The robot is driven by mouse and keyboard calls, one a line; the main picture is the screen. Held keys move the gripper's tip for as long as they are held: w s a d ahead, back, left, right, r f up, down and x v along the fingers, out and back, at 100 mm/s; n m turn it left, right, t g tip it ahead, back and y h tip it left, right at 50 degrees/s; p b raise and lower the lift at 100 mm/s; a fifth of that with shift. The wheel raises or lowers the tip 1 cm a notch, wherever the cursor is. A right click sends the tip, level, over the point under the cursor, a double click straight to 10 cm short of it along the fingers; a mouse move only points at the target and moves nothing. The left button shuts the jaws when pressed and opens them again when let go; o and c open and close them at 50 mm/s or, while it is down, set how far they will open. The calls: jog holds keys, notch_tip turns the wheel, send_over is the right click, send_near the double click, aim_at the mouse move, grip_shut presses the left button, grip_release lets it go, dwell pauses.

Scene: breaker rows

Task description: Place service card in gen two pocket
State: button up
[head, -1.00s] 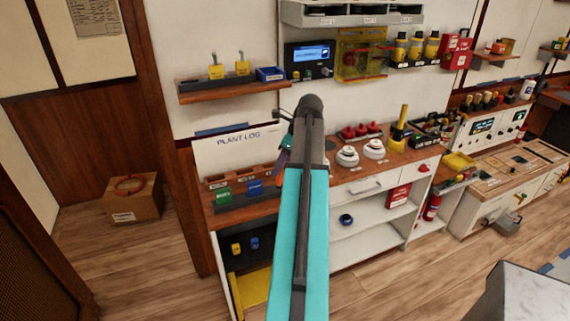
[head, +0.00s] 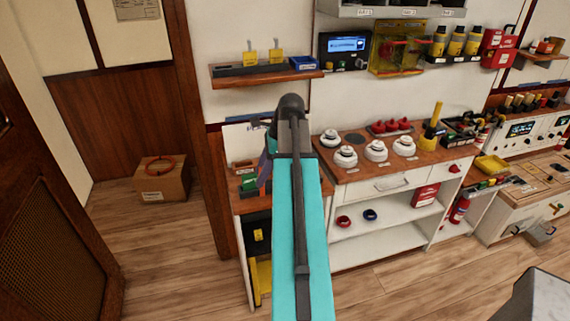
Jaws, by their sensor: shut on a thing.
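My arm reaches up the middle of the head view, and its bulk hides most of my gripper (head: 266,160). A small part of it shows at the arm's left side, over the left end of the wooden counter. A thin dark bluish piece there seems to be the service card (head: 264,175) in the shut jaws, but its face and label cannot be read. A green block (head: 249,183) sits on the counter just left of and below it. The plant log board behind is mostly covered by my arm. I cannot make out which pocket is gen two.
A wall shelf (head: 268,76) with yellow tags and a blue bin hangs above. White round detectors (head: 376,151) stand on the counter to the right. A cardboard box (head: 161,180) is on the floor at left. Open wooden floor lies in front.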

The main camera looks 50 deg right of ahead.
jog(key=w+a+f+n+g+b, duration=0.1)
jog(key=w+a+n, duration=0.4)
jog(key=a, duration=0.8)
jog(key=w+a+f+n+g+b, duration=0.1)
jog(key=w+a+f+n+g, duration=0.2)
jog(key=a, duration=1.1)
jog(key=w+a+f+n+g+b, duration=0.1)
jog(key=w+a+f+n+g, duration=0.1)
jog(key=w+a+n, duration=0.7)
jog(key=w+a, duration=0.1)
jog(key=a, duration=0.4)
jog(key=shift+a, duration=0.15)
